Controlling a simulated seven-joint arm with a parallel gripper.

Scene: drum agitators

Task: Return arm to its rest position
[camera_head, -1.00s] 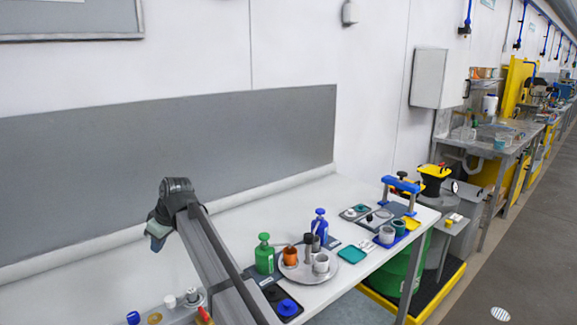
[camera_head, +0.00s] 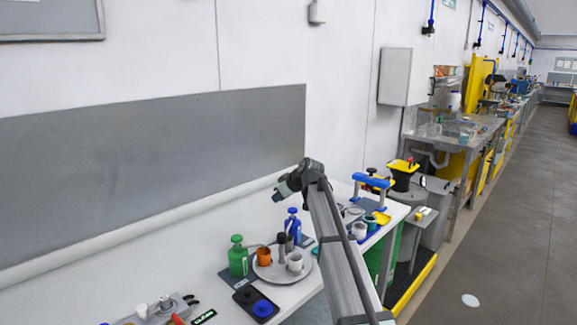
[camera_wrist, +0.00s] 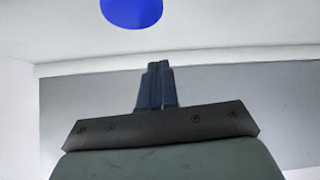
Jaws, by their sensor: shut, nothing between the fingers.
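My gripper (camera_head: 279,192) is raised above the white bench (camera_head: 120,262) in the head view, near the blue bottle (camera_head: 292,224). In that view it is small, and its tip points to the left. In the wrist view my gripper (camera_wrist: 157,68) shows its two dark fingers pressed together with nothing between them. My arm rises from the lower right of the head view and bends over at its top. It hides part of the bench's right side.
A blue-handled frame (camera_head: 371,188) stands behind my arm. The bench's left part is bare. A blue round shape (camera_wrist: 131,10) tops the wrist view.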

